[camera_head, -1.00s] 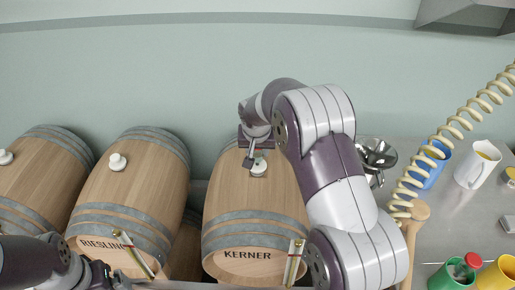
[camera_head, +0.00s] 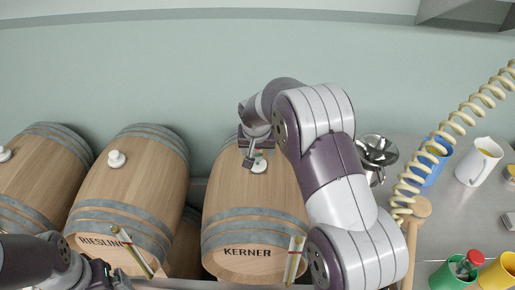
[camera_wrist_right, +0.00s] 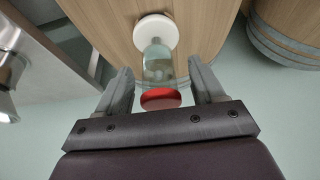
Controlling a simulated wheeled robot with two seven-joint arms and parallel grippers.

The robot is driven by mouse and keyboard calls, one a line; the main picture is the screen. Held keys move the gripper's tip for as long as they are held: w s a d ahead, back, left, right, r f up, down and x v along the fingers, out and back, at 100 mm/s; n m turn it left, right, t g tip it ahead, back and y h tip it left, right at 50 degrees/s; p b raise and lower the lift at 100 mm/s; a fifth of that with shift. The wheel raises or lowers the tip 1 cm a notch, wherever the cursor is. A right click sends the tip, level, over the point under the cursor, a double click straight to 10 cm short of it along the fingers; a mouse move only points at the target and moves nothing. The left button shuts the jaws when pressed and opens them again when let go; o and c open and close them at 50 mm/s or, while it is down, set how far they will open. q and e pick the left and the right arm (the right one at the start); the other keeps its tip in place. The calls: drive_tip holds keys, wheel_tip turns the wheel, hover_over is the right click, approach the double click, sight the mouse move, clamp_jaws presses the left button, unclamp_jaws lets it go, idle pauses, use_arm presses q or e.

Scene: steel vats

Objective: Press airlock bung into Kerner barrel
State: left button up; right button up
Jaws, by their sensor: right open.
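The Kerner barrel (camera_head: 250,200) lies on its side in the middle of the head view, its name on the front end. A white bung (camera_head: 259,167) sits on its top; in the right wrist view the bung (camera_wrist_right: 157,32) carries a clear airlock (camera_wrist_right: 157,64) with a red cap (camera_wrist_right: 160,99). I cannot tell how deep the bung sits. My right gripper (camera_wrist_right: 160,90) is open, its fingers on either side of the airlock with gaps. In the head view it (camera_head: 251,155) is above the barrel top. My left gripper (camera_head: 112,280) is at the lower left, its fingers unclear.
The Riesling barrel (camera_head: 130,195) and another barrel (camera_head: 40,170) stand to the left, each with a white bung. On the steel counter at right are a mallet (camera_head: 418,210), a blue jug (camera_head: 436,165), a white jug (camera_head: 480,162) and green (camera_head: 450,278) and yellow cups. A coiled hose (camera_head: 440,140) hangs there.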

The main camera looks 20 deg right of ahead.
use_arm(q)
drive_tip(key=shift+f+b, duration=0.9)
drive_tip(key=shift+f, duration=0.05)
use_arm(e)
drive_tip(key=v, duration=1.2)
drive_tip(key=shift+r, duration=0.3)
